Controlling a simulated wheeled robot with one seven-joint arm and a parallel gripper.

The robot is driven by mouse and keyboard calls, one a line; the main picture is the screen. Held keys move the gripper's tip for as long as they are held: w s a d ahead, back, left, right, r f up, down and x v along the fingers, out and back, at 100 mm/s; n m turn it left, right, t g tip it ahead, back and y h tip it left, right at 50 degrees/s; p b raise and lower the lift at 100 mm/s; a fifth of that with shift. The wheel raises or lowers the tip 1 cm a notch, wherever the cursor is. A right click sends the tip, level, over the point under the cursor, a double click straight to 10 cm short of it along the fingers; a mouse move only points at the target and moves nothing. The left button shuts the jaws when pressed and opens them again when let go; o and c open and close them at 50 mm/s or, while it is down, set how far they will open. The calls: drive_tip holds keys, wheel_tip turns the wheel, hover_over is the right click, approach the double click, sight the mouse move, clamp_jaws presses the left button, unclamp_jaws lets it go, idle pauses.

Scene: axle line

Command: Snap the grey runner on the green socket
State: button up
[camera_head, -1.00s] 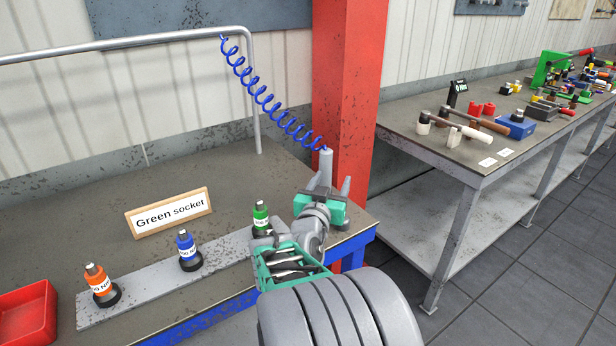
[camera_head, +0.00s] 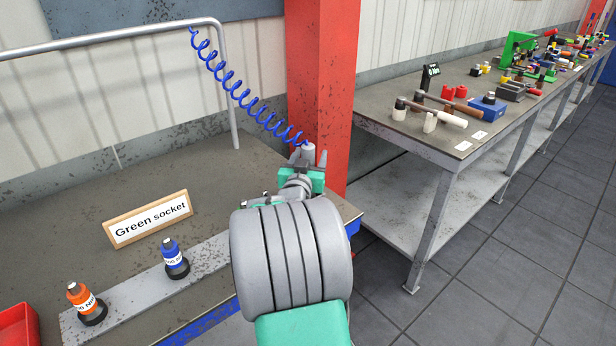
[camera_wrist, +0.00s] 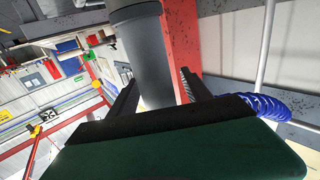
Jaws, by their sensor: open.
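The grey runner (camera_head: 309,150) hangs at the lower end of the blue coiled hose, in front of the red post. My gripper (camera_head: 305,164) is open at the runner. In the wrist view the runner (camera_wrist: 143,55) is a large grey cylinder standing between the two dark fingers (camera_wrist: 157,92). I cannot tell whether either finger touches it. The green socket is hidden behind my arm in the head view. The blue socket (camera_head: 175,260) and the orange socket (camera_head: 86,303) stand upright on the grey strip (camera_head: 130,298). A sign (camera_head: 148,219) reading "Green socket" stands behind them.
The blue coiled hose (camera_head: 243,98) hangs from a grey pipe frame (camera_head: 228,75). The red post (camera_head: 318,90) rises close behind my gripper. A red bin (camera_head: 17,328) sits at the left edge. A second bench (camera_head: 385,118) with tools stands at the right.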

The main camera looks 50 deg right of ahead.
clamp_jaws()
idle(0.4)
idle(0.8)
drive_tip(key=shift+r, duration=0.25)
